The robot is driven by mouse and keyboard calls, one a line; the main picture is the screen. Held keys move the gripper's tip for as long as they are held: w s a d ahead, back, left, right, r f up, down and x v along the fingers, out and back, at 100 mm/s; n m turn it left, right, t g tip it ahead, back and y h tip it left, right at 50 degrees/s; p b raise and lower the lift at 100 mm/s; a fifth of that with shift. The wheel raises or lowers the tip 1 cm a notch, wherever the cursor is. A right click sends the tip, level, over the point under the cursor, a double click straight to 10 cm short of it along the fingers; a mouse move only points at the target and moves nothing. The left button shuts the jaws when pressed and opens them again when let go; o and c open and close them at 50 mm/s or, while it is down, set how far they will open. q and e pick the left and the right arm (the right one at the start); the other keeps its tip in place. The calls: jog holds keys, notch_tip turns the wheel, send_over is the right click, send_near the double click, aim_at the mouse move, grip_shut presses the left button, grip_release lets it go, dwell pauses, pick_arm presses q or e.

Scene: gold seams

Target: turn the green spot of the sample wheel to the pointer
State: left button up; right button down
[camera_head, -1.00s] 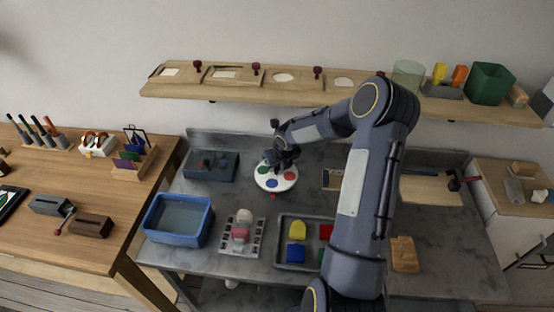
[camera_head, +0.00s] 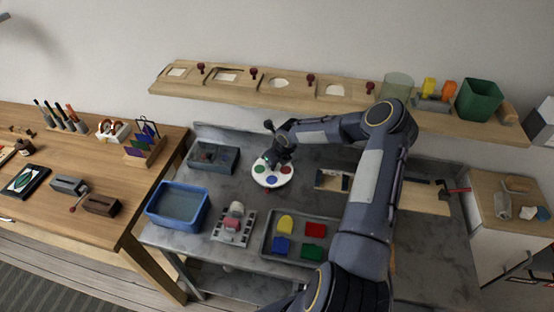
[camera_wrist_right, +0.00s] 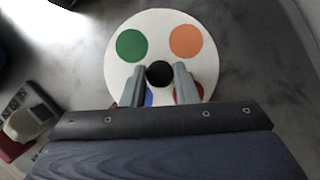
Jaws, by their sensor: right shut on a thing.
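The sample wheel (camera_head: 272,175) is a white disc on the grey worktop. My right gripper (camera_head: 280,156) comes down on it from behind in the head view. In the right wrist view my right gripper (camera_wrist_right: 159,76) is shut on the black knob (camera_wrist_right: 160,74) at the wheel's middle. The green spot (camera_wrist_right: 131,45) is upper left there, the orange spot (camera_wrist_right: 186,41) upper right, blue and red partly behind the fingers. In the head view the green spot (camera_head: 258,168) is left, blue in front, red right; orange is hidden. I cannot make out the pointer clearly. My left gripper is not in view.
A blue tub (camera_head: 178,222) and a grey bin (camera_head: 213,171) stand left of the wheel. A tray (camera_head: 265,245) of coloured blocks lies in front. A wooden shelf (camera_head: 300,94) runs behind. Bare worktop surrounds the wheel closely.

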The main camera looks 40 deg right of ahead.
aim_at(285, 179)
jog(key=shift+s+a+f+n+p, duration=0.1)
jog(key=shift+a+f+n+p, duration=0.1)
jog(key=shift+n+p, duration=0.1)
dwell(0.4)
jog(key=c, duration=1.2)
grip_release()
jog(key=shift+o, duration=0.3)
jog(key=shift+d+r, duration=0.1)
jog(key=shift+r, duration=0.15)
jog(key=shift+s+r+b, duration=0.1)
jog(key=shift+r+b, duration=0.15)
jog(key=shift+b, duration=0.15)
jog(key=s+b, duration=0.1)
jog(key=s, duration=0.1)
jog(key=s+d+b, duration=0.1)
jog(key=s, duration=0.2)
jog(key=shift+s, duration=0.1)
jog(key=s, duration=0.4)
jog(key=s+d, duration=0.1)
jog(key=s, duration=0.1)
jog(key=shift+s+r, duration=0.15)
jog(key=shift+s, duration=0.25)
jog(key=shift+a+r, duration=0.1)
